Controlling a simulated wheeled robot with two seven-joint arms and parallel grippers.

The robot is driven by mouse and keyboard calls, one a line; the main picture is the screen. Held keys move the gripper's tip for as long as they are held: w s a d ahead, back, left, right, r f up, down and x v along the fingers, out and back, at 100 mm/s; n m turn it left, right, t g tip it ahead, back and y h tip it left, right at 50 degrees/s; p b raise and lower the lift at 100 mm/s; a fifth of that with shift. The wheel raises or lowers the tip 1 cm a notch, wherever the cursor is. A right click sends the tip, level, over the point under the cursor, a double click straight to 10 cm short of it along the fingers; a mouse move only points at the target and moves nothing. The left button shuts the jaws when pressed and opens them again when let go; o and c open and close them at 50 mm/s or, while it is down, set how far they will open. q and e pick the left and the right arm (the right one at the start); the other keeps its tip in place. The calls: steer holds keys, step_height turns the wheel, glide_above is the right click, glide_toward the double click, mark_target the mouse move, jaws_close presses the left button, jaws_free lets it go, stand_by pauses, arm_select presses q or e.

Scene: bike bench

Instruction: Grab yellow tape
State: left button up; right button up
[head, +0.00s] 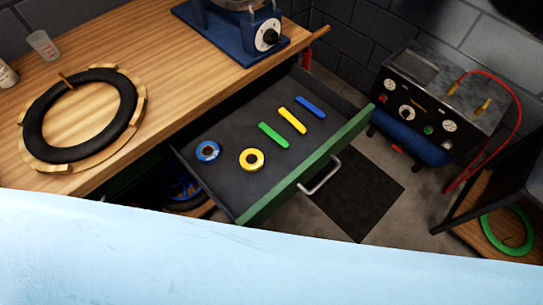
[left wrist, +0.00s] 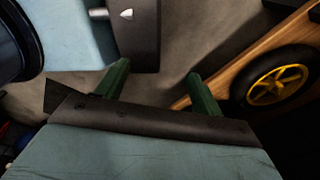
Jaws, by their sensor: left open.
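The yellow tape (head: 244,163) is a small ring-shaped roll lying flat in the open drawer (head: 216,193), near its front left part. A blue tape roll (head: 200,154) lies just to its left, apart from it. In the left wrist view, my left gripper (left wrist: 158,88) has its two green fingers spread apart with nothing between them. No tape shows in that view, and neither gripper shows in the head view. My right gripper is not in view.
Green (head: 273,135), yellow (head: 293,121) and blue (head: 311,107) bars lie in the drawer right of the tapes. The drawer has a green front (head: 310,166) with a metal handle (head: 320,177). A tyre (head: 37,130) lies on the wooden bench (head: 130,50). A wheel (left wrist: 277,83) shows in the wrist view.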

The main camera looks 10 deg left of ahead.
arm_select(q)
steer(key=shift+o, duration=1.4)
steer(key=w+d+r+p, duration=0.2)
steer(key=w+r, duration=0.6)
steer(key=w, duration=0.1)
steer(key=shift+w+d+r+t, duration=0.25)
steer(key=shift+w+r+t, duration=0.05)
steer(key=shift+r, duration=0.05)
step_height(320, 180, up, 34)
steer(key=n+g+p, duration=0.2)
steer(key=p, duration=0.3)
glide_above(252, 164)
steer(key=f, duration=0.2)
steer(key=f+b, duration=0.1)
steer(key=f, duration=0.4)
steer(key=shift+d+f+b, duration=0.25)
steer(key=shift+d+b, duration=0.05)
steer(key=shift+b, duration=0.05)
steer(key=f, duration=0.1)
steer(key=f+b, duration=0.1)
steer(key=f, duration=0.3)
steer(key=shift+a+f, duration=0.15)
steer(key=shift+a, duration=0.2)
steer(key=c, duration=1.1)
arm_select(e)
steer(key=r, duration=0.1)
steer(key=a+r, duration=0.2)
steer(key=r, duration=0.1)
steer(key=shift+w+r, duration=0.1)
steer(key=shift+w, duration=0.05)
